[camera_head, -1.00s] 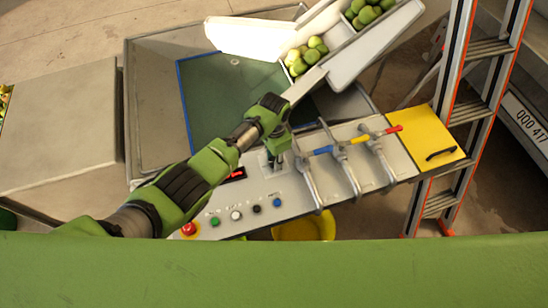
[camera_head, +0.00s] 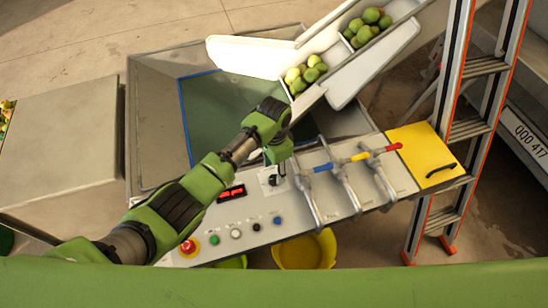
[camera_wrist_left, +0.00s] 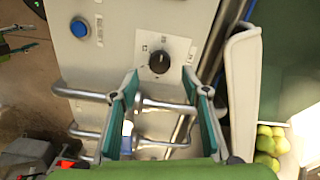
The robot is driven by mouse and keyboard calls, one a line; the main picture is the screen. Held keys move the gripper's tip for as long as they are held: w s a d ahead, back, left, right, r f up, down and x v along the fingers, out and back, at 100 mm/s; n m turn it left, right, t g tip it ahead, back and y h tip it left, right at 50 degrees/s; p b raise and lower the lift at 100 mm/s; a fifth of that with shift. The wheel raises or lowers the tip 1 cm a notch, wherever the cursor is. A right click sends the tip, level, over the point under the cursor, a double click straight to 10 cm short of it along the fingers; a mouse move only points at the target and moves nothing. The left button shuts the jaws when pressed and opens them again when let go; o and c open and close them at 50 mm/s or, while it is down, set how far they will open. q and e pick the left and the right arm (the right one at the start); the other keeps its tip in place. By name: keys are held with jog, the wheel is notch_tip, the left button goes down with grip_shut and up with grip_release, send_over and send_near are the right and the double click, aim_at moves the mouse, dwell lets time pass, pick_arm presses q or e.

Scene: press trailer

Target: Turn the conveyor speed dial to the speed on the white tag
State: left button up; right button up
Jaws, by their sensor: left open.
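The black conveyor speed dial (camera_head: 272,180) sits on a pale plate on the grey control panel, right of a red-lit display (camera_head: 232,193) whose digits I cannot read. The dial also shows in the left wrist view (camera_wrist_left: 159,62), with small marks around it that are too small to read. My left gripper (camera_head: 277,160) is over the panel by the dial. In the left wrist view its teal fingers (camera_wrist_left: 160,72) are open and empty, one to each side below the dial in the picture. I cannot make out a white tag. My right gripper is not in view.
Pipe valves with blue (camera_head: 322,168), yellow and red handles stand right of the dial. Several buttons and a red emergency stop (camera_head: 188,246) line the panel's front. A white chute (camera_head: 360,77) with green fruit is behind. A ladder (camera_head: 470,120) stands at the right.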

aim_at(274, 179)
pick_arm(q)
notch_tip(274, 179, up, 7)
dwell(0.3)
jog(key=shift+r, duration=0.1)
dwell(0.4)
